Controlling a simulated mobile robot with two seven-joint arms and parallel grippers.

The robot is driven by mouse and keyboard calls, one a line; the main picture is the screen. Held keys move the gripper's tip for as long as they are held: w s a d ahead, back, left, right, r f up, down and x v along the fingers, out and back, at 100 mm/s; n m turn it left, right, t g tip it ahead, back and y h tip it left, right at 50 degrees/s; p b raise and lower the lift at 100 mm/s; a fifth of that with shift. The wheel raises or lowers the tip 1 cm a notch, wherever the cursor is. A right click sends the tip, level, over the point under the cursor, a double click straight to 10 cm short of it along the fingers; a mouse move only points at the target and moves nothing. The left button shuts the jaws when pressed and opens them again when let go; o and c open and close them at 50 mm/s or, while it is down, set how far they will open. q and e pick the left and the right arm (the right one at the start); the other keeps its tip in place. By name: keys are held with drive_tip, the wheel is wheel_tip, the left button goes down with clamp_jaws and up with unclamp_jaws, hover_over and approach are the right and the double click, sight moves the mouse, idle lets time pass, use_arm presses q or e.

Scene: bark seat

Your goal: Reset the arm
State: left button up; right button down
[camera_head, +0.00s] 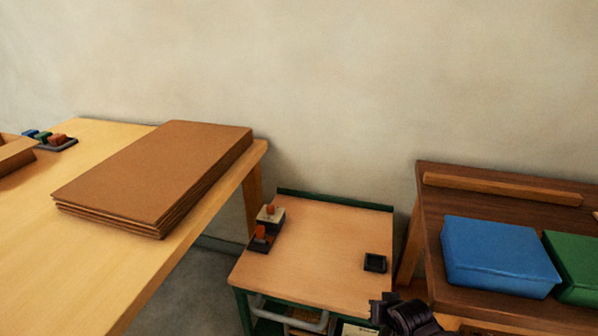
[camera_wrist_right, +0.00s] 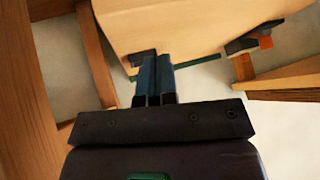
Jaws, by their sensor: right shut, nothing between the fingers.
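My right gripper (camera_head: 398,312) shows dark at the bottom of the head view, at the near right corner of the small cart. In the right wrist view, its two fingers (camera_wrist_right: 156,62) are together with nothing between them. The fingers point toward the light wooden cart top and do not visibly hold anything. Most of my right arm is out of the head view. My left gripper and arm are not in view.
A left table bears stacked brown boards (camera_head: 160,175). A dark right table bears blue (camera_head: 498,255) and green (camera_head: 580,265) boxes. The cart's middle is clear.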

drive_tip(key=s+d+r+n+t, duration=0.25)
drive_tip(key=s+r+t, duration=0.25)
drive_tip(key=s+r, duration=0.45)
drive_tip(key=s+d+f+g+h, duration=0.1)
drive_tip(key=s+f, duration=0.2)
drive_tip(key=s, duration=0.6)
drive_tip(key=s+d+f+m+h, duration=0.1)
drive_tip(key=s+d+f, duration=0.1)
drive_tip(key=s, duration=0.7)
drive_tip(key=shift+d+f+g, duration=0.3)
drive_tip(key=shift+f+g, duration=0.1)
drive_tip(key=shift+f, duration=0.05)
